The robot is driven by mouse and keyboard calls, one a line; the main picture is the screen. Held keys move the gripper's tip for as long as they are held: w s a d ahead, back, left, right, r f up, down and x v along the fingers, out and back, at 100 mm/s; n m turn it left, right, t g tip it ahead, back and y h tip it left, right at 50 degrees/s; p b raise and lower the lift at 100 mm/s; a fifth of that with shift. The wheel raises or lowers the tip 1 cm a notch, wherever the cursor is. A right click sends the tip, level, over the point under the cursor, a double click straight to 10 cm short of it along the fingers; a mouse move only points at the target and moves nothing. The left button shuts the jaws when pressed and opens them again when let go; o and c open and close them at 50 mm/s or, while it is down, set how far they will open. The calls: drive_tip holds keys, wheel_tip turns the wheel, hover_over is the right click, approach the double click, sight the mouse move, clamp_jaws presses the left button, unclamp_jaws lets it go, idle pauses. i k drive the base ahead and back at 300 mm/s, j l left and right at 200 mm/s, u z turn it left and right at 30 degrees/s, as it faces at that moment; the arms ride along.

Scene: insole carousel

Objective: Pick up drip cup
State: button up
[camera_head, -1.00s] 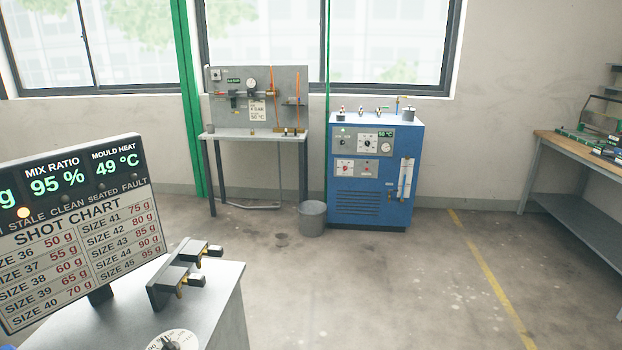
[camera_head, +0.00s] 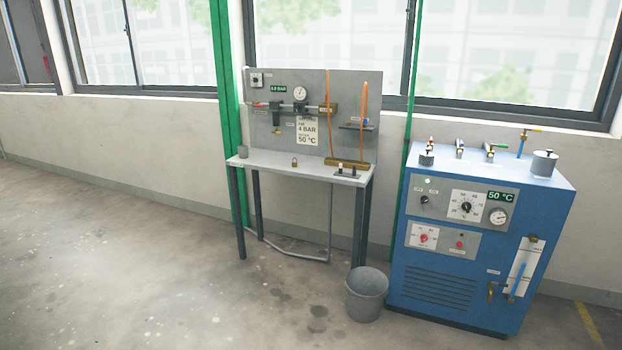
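A small grey cup (camera_head: 243,152) stands upright on the left end of the grey bench top (camera_head: 270,162), below the panel. It may be the drip cup; no label on it is readable. A larger grey metal pot with a knob on top (camera_head: 544,164) stands on the right of the blue machine's top. My gripper is not in view.
The bench's upright panel carries a gauge, valves, orange hoses and a sign. A small brass piece (camera_head: 295,162) lies mid-bench. The blue machine (camera_head: 440,285) stands at right, with a grey bin (camera_head: 367,295) on the floor before it. The floor at left is clear.

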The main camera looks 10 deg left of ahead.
sight(242, 150)
drive_tip(key=i+j+u, duration=0.35)
drive_tip(key=i+u, duration=0.4)
drive_tip(key=i, duration=0.15)
drive_tip(key=i+u, duration=0.35)
drive_tip(key=i, duration=0.15)
drive_tip(key=i+j+z, duration=0.3)
drive_tip(key=i+j, duration=0.15)
drive_tip(key=i, duration=0.35)
drive_tip(key=i+j+z, duration=0.3)
drive_tip(key=i+j, duration=0.35)
drive_tip(key=i, duration=0.15)
drive_tip(key=i+j, duration=0.15)
drive_tip(key=i, duration=0.35)
drive_tip(key=i+j, duration=0.2)
drive_tip(key=i, duration=0.3)
drive_tip(key=i+j, duration=0.15)
drive_tip(key=i, duration=0.35)
drive_tip(key=i+j, duration=0.2)
drive_tip(key=i, duration=0.3)
drive_tip(key=i+j, duration=0.15)
drive_tip(key=i, duration=0.35)
